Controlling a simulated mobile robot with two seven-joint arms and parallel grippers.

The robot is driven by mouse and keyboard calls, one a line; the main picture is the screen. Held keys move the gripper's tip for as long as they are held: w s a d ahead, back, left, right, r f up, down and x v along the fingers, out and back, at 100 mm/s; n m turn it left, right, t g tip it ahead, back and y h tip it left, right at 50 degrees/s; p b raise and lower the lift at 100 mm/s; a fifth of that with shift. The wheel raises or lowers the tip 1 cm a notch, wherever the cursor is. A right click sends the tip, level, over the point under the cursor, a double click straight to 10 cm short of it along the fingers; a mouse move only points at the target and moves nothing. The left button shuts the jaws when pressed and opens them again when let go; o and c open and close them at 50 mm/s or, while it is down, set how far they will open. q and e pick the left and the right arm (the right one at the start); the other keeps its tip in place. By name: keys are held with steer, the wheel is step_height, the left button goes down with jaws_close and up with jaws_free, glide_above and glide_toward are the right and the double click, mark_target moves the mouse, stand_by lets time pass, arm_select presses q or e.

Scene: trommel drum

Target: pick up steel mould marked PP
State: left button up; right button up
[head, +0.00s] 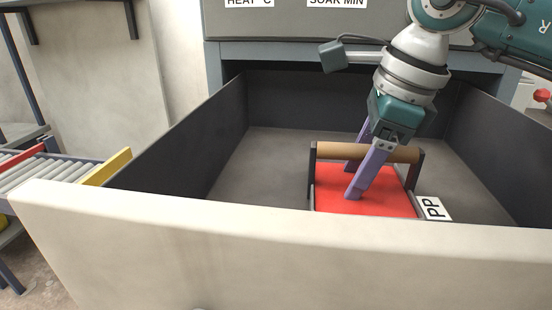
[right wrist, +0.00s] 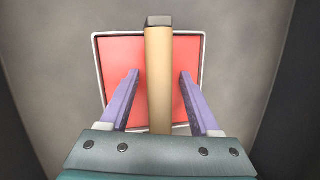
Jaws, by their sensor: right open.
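The steel mould marked PP (head: 330,196) sits on the floor of a dark open drawer. It has a red top, a pale metal rim, dark uprights and a tan bar handle (head: 335,151). A white PP label (head: 433,208) shows at its right front. My right gripper (head: 354,178) is open over the mould, with its purple fingers on either side of the handle. In the right wrist view the handle (right wrist: 159,80) runs between the two fingers (right wrist: 159,76), with a gap on each side. The mould's lower front is hidden by the drawer front. My left gripper is not in view.
The drawer has a pale front panel (head: 250,245) and dark side walls (head: 190,140). Its floor (head: 265,170) is clear around the mould. A cabinet (head: 290,25) with HEAT and SOAK MIN labels stands behind. A roller conveyor (head: 45,172) with a yellow end is at left.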

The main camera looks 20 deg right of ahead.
steer(key=shift+f, duration=0.1)
steer(key=shift+c, duration=0.2)
jaws_close()
stand_by(0.4)
stand_by(0.9)
